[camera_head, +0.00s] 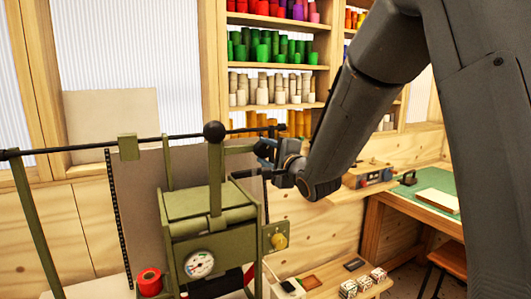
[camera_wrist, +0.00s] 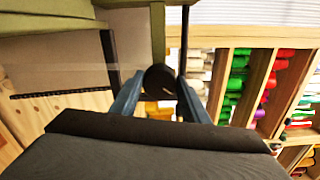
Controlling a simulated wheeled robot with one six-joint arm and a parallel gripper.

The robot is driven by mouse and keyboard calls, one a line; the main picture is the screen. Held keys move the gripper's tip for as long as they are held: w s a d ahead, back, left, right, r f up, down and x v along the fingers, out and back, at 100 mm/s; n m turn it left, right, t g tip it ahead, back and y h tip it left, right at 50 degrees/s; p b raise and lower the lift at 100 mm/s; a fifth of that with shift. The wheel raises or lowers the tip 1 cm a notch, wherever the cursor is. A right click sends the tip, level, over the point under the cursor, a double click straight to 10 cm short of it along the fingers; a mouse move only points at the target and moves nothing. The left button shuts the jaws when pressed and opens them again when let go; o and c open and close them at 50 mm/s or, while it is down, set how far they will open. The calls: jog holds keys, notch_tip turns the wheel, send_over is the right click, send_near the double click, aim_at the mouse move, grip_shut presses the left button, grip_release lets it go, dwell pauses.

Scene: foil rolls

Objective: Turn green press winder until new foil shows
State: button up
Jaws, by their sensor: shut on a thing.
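The green press (camera_head: 190,203) stands left of centre in the head view, with a round dial (camera_head: 199,264) on its front. My gripper (camera_head: 265,158) is at the upper right side of the press. In the wrist view the fingers of my gripper (camera_wrist: 160,88) are shut on a dark round knob (camera_wrist: 160,77), which I take for the winder's handle. Green press frame (camera_wrist: 158,28) shows just beyond it. In the head view the knob is mostly hidden by my gripper. I cannot make out any foil strip or its state clearly.
A long dark bar (camera_head: 75,147) with a black ball (camera_head: 214,131) crosses above the press. A red roll (camera_head: 149,282) sits at its lower left. Shelves of coloured rolls (camera_head: 270,48) stand behind. A workbench with a green mat (camera_head: 408,193) is at the right.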

jog(key=o, duration=1.1)
jog(key=shift+c, duration=0.2)
jog(key=shift+s, duration=0.1)
jog(key=b+v, duration=0.2)
jog(key=v, duration=0.5)
jog(key=shift+s+d+b, duration=0.2)
jog(key=shift+s+b, duration=0.15)
